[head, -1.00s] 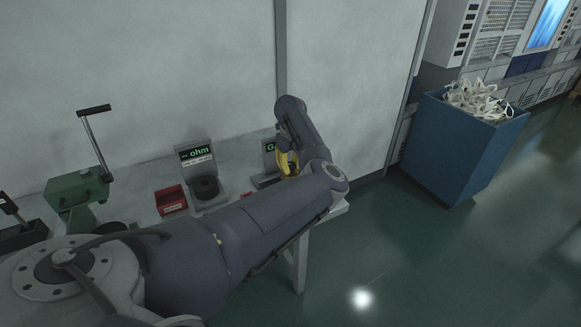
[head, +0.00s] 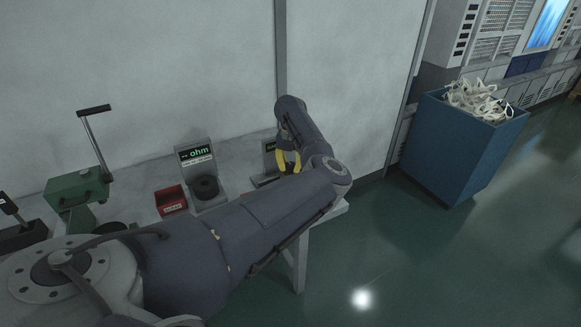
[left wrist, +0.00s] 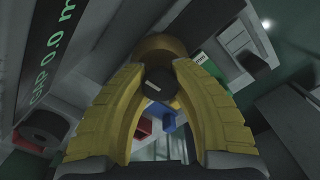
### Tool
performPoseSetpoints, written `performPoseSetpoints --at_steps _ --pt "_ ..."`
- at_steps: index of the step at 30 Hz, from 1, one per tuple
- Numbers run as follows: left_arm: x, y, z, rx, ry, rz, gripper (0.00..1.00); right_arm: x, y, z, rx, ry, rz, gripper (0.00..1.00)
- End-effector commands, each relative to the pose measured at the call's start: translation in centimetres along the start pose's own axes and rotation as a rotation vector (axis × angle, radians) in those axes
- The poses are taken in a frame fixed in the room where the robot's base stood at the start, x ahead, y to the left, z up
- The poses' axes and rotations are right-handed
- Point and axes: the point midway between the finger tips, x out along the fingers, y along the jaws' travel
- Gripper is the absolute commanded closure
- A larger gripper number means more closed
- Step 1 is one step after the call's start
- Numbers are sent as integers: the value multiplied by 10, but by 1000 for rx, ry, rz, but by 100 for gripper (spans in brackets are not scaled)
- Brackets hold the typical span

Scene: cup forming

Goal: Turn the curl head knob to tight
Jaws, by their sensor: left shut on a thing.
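In the left wrist view a dark round knob (left wrist: 158,83) with a short pale mark on its face sits between the tips of my left gripper's yellow fingers (left wrist: 158,76). The fingers are shut on it from both sides. A brownish rounded part (left wrist: 158,45) shows just beyond the fingertips. In the head view my left gripper (head: 288,162) is over the right end of the bench, beside a small display unit (head: 269,152). The knob is hidden there by my arm and fingers. My right gripper is not in view.
A gap display (left wrist: 52,70) stands close on the left in the wrist view. On the bench are an ohm meter (head: 195,154), a dark cylinder (head: 205,187), a red bin (head: 171,200) and a green lever machine (head: 78,190). A blue bin (head: 455,150) holds white tubing.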

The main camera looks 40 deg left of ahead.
Motion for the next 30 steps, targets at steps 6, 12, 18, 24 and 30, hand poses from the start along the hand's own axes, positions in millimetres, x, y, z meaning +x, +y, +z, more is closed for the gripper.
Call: performPoseSetpoints --at_steps 6,12,18,24,30 --pt "-2 2 1 64 -4 3 100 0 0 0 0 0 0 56" --pt "-2 2 1 85 -4 3 100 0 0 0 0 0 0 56" --pt "-2 1 1 88 -4 3 100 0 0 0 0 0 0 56" --pt "-2 1 2 87 -5 3 70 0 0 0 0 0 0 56" --pt "-1 0 1 86 -3 1 47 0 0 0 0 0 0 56"
